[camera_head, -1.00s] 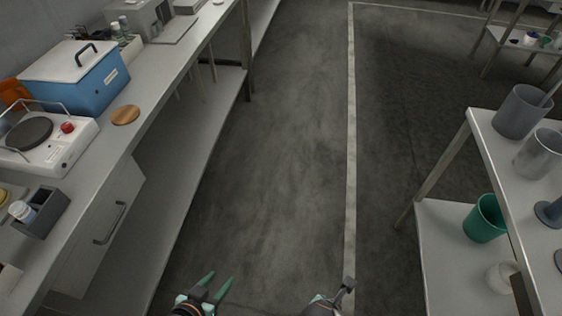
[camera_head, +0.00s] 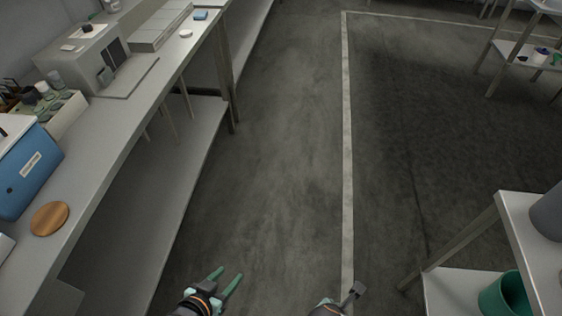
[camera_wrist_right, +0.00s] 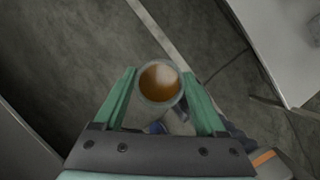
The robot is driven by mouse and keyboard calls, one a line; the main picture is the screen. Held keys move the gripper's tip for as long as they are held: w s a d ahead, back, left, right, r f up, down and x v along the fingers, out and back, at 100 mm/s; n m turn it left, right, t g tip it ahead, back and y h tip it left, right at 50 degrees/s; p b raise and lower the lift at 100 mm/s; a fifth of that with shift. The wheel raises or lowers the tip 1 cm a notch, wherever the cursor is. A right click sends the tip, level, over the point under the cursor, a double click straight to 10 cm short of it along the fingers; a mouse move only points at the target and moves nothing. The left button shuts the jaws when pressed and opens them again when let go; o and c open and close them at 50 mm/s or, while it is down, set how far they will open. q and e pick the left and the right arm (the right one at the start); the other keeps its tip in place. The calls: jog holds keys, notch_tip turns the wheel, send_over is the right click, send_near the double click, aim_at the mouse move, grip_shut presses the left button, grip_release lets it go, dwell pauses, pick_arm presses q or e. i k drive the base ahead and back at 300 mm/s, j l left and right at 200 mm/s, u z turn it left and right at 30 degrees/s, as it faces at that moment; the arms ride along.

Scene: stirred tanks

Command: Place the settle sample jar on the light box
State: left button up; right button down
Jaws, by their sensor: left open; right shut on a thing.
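The jar (camera_wrist_right: 160,85) shows in the right wrist view as a round vessel with brown contents, seen from above. My right gripper (camera_wrist_right: 159,76) is shut on it, with one green finger on each side. In the head view only a small part of my right gripper (camera_head: 352,292) shows at the bottom edge, and I cannot make out the jar there. My left gripper (camera_head: 226,276) is open and empty, above the floor at the bottom. I cannot pick out the light box for sure.
A long bench on the left bears a blue box (camera_head: 27,172), a wooden disc (camera_head: 49,218), a bottle rack (camera_head: 58,118), a grey instrument (camera_head: 83,55) and a flat grey unit (camera_head: 160,27). A table (camera_head: 520,225) stands right, with a green bucket (camera_head: 507,297) below. The floor between is clear.

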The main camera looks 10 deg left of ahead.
aim_at(137, 66)
jog(key=i+j, duration=0.1)
jog(key=i, duration=2.3)
jog(key=i+l+u, duration=0.1)
jog(key=i, duration=0.4)
jog(key=i+l+u, duration=0.1)
jog(key=i, duration=0.35)
jog(key=l+u, duration=0.1)
jog(key=u, duration=2.45)
